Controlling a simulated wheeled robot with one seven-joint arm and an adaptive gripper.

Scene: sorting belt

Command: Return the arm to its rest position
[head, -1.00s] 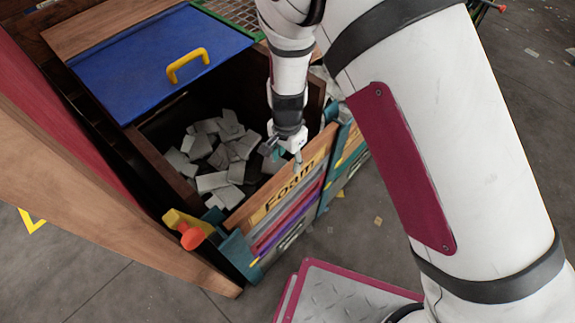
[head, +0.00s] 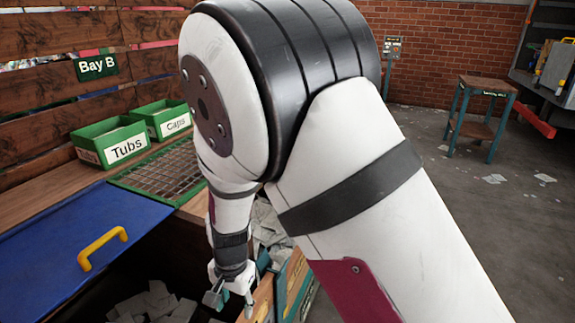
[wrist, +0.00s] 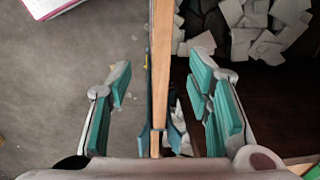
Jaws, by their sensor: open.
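My gripper (head: 230,297) is at the end of my white arm, low in the middle of the head view, at the front wall of the foam bin. In the wrist view my gripper (wrist: 160,100) has its teal-padded fingers wide apart with nothing held between them. The wooden top edge of the bin's wall (wrist: 162,60) runs through the gap between the fingers in that picture; I cannot tell how far below them it is. My upper arm hides much of the middle of the head view.
Grey foam pieces (wrist: 262,28) lie in the bin. A blue lid (head: 60,240) with a yellow handle (head: 102,246) is at left. Green tubs (head: 112,143) and caps (head: 160,118) boxes stand beyond a mesh grate (head: 165,172). A small table (head: 485,95) stands far right on open floor.

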